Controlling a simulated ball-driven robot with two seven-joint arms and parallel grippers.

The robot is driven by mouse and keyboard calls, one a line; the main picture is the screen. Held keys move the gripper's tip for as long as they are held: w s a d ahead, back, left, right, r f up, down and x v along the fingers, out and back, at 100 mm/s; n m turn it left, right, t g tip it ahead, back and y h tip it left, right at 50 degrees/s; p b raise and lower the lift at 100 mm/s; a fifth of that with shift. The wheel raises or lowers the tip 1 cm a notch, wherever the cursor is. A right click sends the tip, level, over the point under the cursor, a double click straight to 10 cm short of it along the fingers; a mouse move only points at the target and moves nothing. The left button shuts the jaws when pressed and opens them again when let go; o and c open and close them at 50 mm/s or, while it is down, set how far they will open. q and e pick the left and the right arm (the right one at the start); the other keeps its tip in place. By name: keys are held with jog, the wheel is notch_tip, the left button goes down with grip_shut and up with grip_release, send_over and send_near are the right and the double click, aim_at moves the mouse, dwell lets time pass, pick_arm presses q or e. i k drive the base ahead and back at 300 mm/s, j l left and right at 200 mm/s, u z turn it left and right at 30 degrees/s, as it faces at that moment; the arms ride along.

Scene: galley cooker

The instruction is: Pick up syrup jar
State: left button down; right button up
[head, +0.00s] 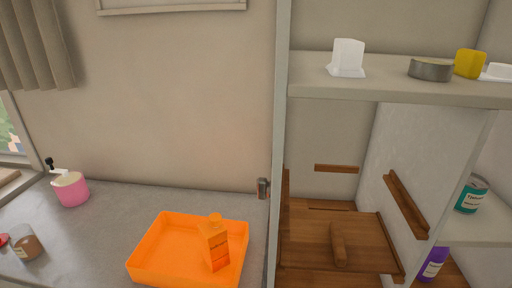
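A small jar with brown contents (27,248) stands on the grey counter at the far left of the head view; it may be the syrup jar, but I cannot read a label. A pink pot with a pump top (71,189) stands further back on the left. Neither of my grippers is in view.
A red item (4,239) is partly cut off at the left edge. A shelf unit (281,150) bounds the counter on the right. Its top shelf holds a white block (348,57), a metal bowl (430,70) and a yellow block (469,64).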

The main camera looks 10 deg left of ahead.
aim_at(21, 238)
jog(key=u, duration=2.05)
jog(key=z, duration=0.45)
